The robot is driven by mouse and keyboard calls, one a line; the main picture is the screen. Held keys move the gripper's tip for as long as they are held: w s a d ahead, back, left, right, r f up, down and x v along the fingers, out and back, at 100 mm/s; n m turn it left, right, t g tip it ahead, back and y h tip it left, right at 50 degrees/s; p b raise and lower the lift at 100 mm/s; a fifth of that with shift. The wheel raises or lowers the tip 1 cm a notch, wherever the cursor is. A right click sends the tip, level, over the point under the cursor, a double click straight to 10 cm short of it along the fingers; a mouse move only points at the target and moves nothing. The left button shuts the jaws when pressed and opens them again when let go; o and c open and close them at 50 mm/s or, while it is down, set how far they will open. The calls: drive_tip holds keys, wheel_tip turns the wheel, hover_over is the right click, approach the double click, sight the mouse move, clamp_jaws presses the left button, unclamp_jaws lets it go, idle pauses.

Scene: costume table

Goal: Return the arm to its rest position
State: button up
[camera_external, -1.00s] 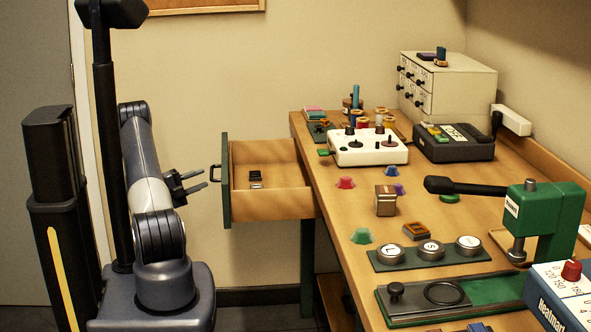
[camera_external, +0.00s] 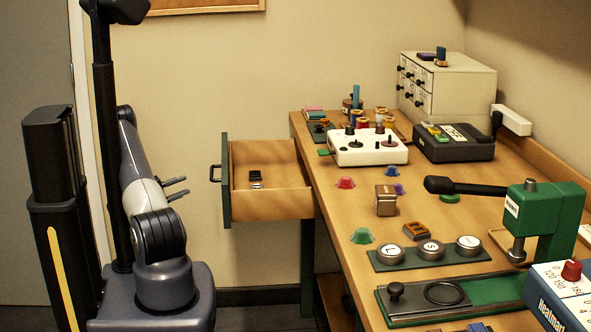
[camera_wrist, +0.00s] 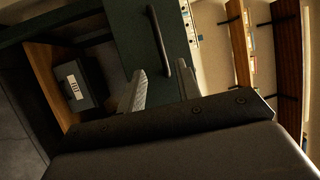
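My gripper (camera_external: 180,188) is at the left, in front of the open drawer and clear of it by a gap. Its two fingers stand apart with nothing between them. Part of my gripper is hidden behind my own arm. In the wrist view my gripper's fingertips (camera_wrist: 162,88) also show apart and empty, with the green drawer front and its dark handle (camera_wrist: 159,40) beyond them. My arm is folded back close above my base.
The drawer (camera_external: 272,206) is pulled out from the table (camera_external: 330,215) and holds a small dark item (camera_external: 256,179). The table carries a white control box (camera_external: 366,148), a green press (camera_external: 545,220) and a button strip (camera_external: 430,254). Floor between my base and the table is clear.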

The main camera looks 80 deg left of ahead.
drive_tip(key=x, duration=1)
drive_tip(key=shift+w, duration=0.3)
drive_tip(key=v, duration=1.2)
drive_tip(key=shift+x, duration=2.9)
drive_tip(key=shift+s, duration=0.1)
